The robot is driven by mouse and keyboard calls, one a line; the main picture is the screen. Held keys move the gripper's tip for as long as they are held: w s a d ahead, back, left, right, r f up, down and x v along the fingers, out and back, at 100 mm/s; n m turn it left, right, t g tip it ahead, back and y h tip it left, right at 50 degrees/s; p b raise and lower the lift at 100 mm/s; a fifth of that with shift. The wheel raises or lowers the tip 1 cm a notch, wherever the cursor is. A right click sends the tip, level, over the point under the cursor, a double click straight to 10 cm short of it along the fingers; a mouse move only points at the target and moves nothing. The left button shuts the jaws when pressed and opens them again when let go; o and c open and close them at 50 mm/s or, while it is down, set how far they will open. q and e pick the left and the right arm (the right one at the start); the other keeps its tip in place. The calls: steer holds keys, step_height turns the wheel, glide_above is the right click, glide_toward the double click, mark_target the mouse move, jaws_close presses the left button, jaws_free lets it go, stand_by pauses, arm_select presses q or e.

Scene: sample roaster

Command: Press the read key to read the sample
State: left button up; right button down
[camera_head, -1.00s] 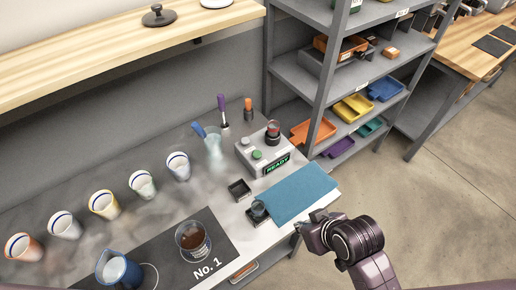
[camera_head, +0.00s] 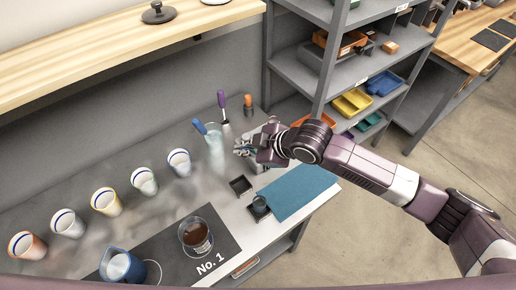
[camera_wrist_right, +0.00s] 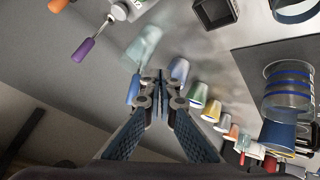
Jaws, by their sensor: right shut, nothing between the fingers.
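The reader (camera_wrist_right: 128,11), a pale grey box, is cut off at the top left of the right wrist view, with a bit of green on it. In the head view my right arm and hand hide most of it, including its display and keys. The same shut fingers (camera_wrist_right: 160,77) point away in the right wrist view. I cannot tell whether they touch a key. My left gripper is out of view.
A small dark cup (camera_head: 259,202) sits in a black holder in front of the reader, beside a blue cloth (camera_head: 300,192). An empty black tray (camera_head: 240,186) is near. A glass with a blue tool (camera_head: 215,150) stands left. A shelf rack (camera_head: 345,75) stands right.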

steer(key=w+d+r+n, duration=0.1)
steer(key=w+d+r, duration=0.1)
steer(key=w+d, duration=0.3)
steer(key=shift+w+r+t+h, duration=0.3)
steer(key=shift+w+t, duration=0.1)
steer(key=shift+w, duration=0.65)
steer(key=shift+a+f, duration=0.1)
step_height(320, 180, down, 6)
steer(key=b, duration=0.7)
steer(key=shift+f, duration=0.2)
step_height(320, 180, down, 2)
steer(key=shift+b, duration=0.3)
steer(key=shift+f, duration=0.1)
steer(key=shift+f, duration=0.1)
steer(key=shift+f, duration=0.35)
